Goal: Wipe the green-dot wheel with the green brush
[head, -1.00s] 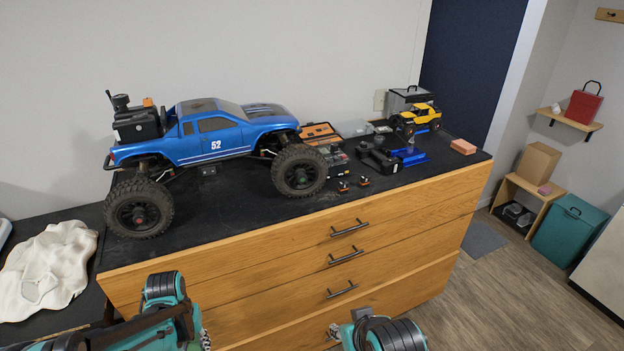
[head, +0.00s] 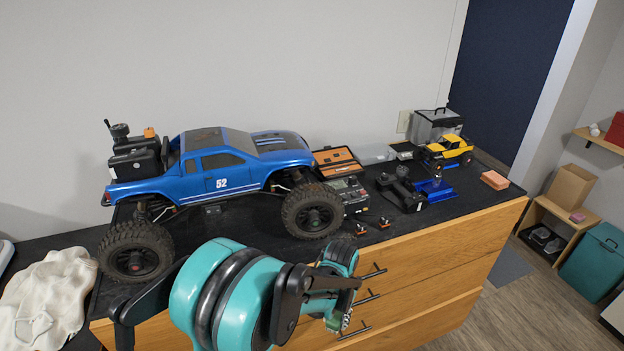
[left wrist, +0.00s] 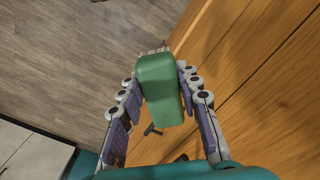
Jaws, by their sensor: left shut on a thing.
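The blue truck (head: 225,170), marked 52, stands on the black top of the wooden drawer unit. Its rear wheel (head: 135,252) and front wheel (head: 312,210) face me. The far-side wheels are mostly hidden. In the left wrist view, my left gripper (left wrist: 160,72) is shut on the green brush (left wrist: 160,90), with pale bristles at its far end. The brush is in front of the drawers, apart from the truck. My right gripper is out of view.
Small connectors (head: 372,225), a black controller (head: 402,190), an orange-lined case (head: 338,160) and a yellow model car (head: 447,151) lie right of the truck. A pink block (head: 495,180) is near the right edge. White cloth (head: 45,300) lies at left.

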